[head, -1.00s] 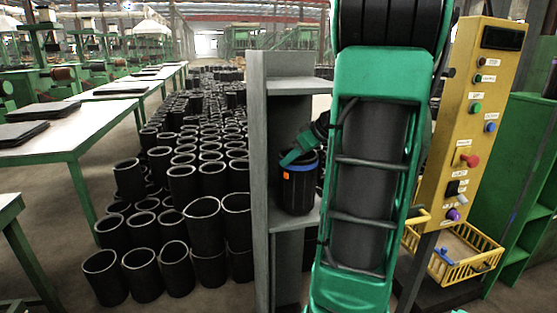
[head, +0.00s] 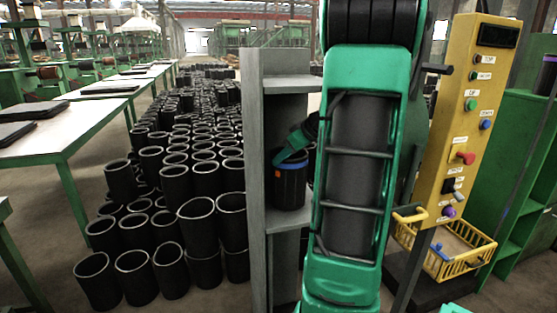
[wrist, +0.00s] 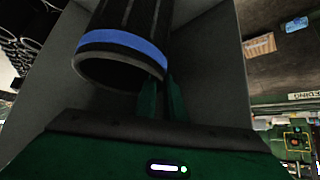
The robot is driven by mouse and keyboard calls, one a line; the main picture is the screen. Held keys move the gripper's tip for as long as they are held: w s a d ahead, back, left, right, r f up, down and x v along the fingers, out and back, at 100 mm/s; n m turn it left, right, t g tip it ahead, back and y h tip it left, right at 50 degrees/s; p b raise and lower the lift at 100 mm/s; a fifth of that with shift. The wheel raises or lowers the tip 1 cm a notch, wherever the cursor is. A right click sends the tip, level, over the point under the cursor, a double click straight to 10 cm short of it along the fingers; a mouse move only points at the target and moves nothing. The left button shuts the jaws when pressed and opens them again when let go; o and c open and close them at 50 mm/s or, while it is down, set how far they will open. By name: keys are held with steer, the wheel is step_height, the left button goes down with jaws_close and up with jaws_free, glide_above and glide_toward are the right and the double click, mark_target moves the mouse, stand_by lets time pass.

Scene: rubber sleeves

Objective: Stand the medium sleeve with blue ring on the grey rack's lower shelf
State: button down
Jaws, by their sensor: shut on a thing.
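The black sleeve with the blue ring (head: 290,190) is upright inside the grey rack (head: 257,200), at its lower shelf (head: 292,219). Its blue ring is near the top, and an orange mark shows on its side. Its bottom looks at the shelf surface; I cannot tell if it fully rests there. My gripper (head: 297,157) reaches in from the right and is shut on the sleeve's upper rim. In the wrist view the sleeve (wrist: 135,22) with its ring fills the top, and my green fingers (wrist: 162,100) close at its rim. The sleeve's far side is hidden.
Many black sleeves (head: 195,225) stand on the floor left of the rack. A yellow control post (head: 455,130) and yellow basket (head: 445,255) are at right, beside a green shelf unit (head: 520,150). A green table (head: 60,130) is at left. The rack's upper shelf (head: 290,84) is above the sleeve.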

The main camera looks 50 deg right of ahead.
steer(key=c, duration=1.8)
jaws_free()
steer(key=shift+c, duration=0.2)
steer(key=a+v, duration=0.1)
steer(key=v, duration=1.1)
steer(key=a+f+m+g, duration=0.2)
steer(key=a+f, duration=0.3)
steer(key=a, duration=0.3)
steer(key=s+a+f+m+g, duration=0.5)
steer(key=s+a+f, duration=0.6)
steer(key=s+a, duration=0.3)
steer(key=shift+s+f+m+g, duration=0.35)
steer(key=shift+s+m+g, duration=0.05)
steer(key=shift+s+g, duration=0.55)
steer(key=shift+a, duration=0.1)
